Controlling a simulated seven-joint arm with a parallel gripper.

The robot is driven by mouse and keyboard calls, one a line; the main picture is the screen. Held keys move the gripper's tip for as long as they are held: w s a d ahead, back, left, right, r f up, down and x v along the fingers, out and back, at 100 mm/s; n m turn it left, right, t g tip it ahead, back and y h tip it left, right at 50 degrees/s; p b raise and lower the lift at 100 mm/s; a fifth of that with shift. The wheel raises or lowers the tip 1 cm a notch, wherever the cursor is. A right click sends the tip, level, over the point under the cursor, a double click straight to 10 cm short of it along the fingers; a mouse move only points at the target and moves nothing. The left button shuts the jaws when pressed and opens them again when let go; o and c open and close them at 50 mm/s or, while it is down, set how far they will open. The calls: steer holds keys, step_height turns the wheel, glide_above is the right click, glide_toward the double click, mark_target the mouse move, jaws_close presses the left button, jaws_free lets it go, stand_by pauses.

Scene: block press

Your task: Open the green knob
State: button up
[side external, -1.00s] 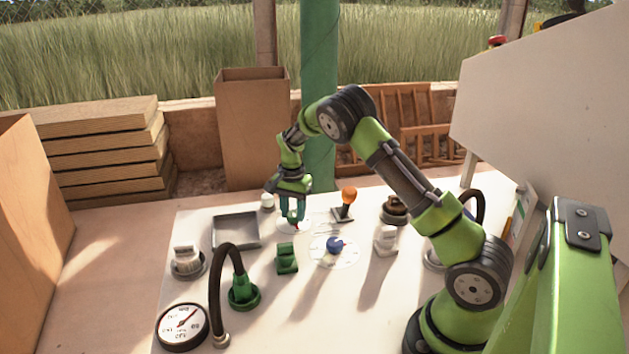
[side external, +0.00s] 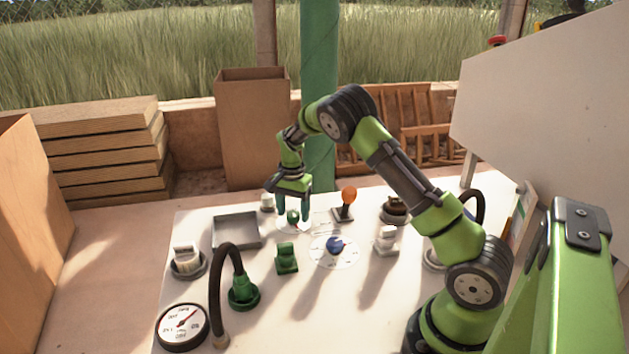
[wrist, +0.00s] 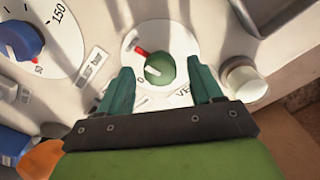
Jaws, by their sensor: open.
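The green knob (wrist: 160,69) sits on a round white dial plate (wrist: 182,40) in the wrist view. A short white line is on its top, and a red mark lies on the plate at its upper left. In the side view the green knob (side external: 293,217) shows between the fingers of my gripper (side external: 293,214). In the wrist view my gripper (wrist: 162,88) is open, its two teal fingers apart, one on each side of the knob's near edge. The knob is not gripped. The exact height of the fingertips above the plate is hard to tell.
A blue knob (side external: 335,244) on a larger dial, an orange-topped lever (side external: 347,202) and a white button (wrist: 243,80) are nearby. A grey tray (side external: 236,230), a green block-shaped part (side external: 287,258) and a green hose plug (side external: 243,290) stand on the white table.

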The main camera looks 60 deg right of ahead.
mark_target(297, 215)
step_height(297, 215, up, 17)
steer(key=shift+f, duration=0.15)
stand_by(0.4)
steer(key=s+a+r+n+t, duration=0.2)
steer(key=s+a+n, duration=0.2)
steer(key=s+a, duration=0.3)
steer(key=s+a+r+n+t+y, duration=0.1)
steer(key=s+a+r+n+t, duration=0.1)
steer(key=s+a+n, duration=0.2)
steer(key=s+a+r+n+t+y, duration=0.1)
steer(key=s+a+r+n+t, duration=0.1)
steer(key=s+a, duration=0.8)
steer(key=s+n+t, duration=0.1)
steer(key=s+n, duration=0.1)
steer(key=shift+s+a, duration=0.3)
